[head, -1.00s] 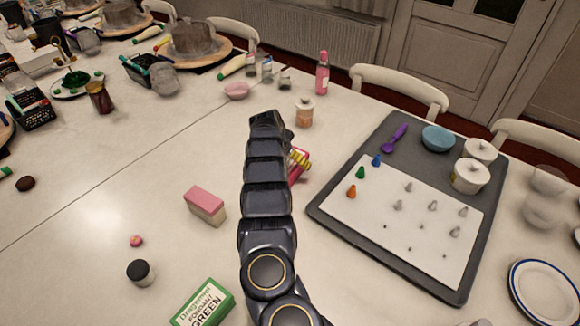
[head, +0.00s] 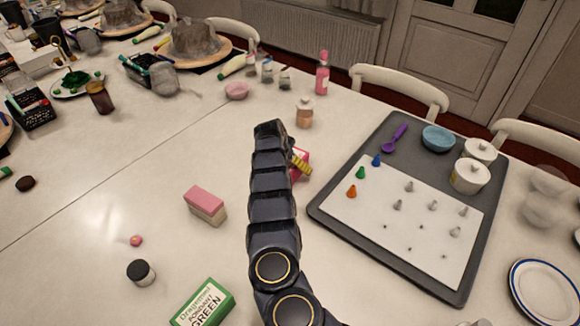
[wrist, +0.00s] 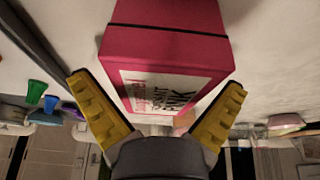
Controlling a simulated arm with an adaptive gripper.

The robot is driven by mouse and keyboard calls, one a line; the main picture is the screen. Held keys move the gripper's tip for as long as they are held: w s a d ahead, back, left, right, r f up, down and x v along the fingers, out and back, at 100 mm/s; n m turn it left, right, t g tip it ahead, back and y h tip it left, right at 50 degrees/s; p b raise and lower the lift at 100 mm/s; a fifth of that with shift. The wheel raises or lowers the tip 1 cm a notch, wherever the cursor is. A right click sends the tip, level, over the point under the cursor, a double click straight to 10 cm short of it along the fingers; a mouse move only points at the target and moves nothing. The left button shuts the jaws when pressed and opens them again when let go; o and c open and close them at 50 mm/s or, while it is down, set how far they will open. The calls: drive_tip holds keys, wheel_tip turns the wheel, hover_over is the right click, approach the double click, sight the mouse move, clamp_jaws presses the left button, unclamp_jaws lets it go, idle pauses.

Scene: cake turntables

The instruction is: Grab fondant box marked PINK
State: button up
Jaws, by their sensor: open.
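The pink fondant box (wrist: 165,50) fills the upper middle of the wrist view. It has a white label with text ending in "INK", partly hard to read. My gripper (wrist: 158,100) is open, with its yellow-padded fingers spread on either side of the box's near end. I cannot tell whether either finger touches it. In the head view, my arm hides most of the box, and only a pink-red part (head: 303,157) shows beside a yellow finger, left of the grey tray.
The grey tray (head: 325,213) with piping tips and white pots lies to the right. A pink and cream block (head: 205,205) and a green fondant box (head: 203,304) lie left of my arm. A small jar (head: 304,113) stands beyond my gripper.

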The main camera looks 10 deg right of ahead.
idle(0.3)
drive_tip(key=c, duration=1.1)
drive_tip(key=shift+r, duration=0.45)
wheel_tip(320, 180, up, 3)
drive_tip(key=shift+w+a+f, duration=0.1)
drive_tip(key=shift+s+d+r, duration=0.1)
drive_tip(key=shift+s+r, duration=1.5)
drive_tip(key=shift+s, duration=0.75)
drive_tip(key=shift+s+d+r, duration=0.1)
drive_tip(key=shift+s+r, duration=1.55)
drive_tip(key=shift+s, duration=0.7)
drive_tip(key=shift+s+d+r, duration=0.1)
drive_tip(key=shift+s+r, duration=1.5)
drive_tip(key=shift+s, duration=0.75)
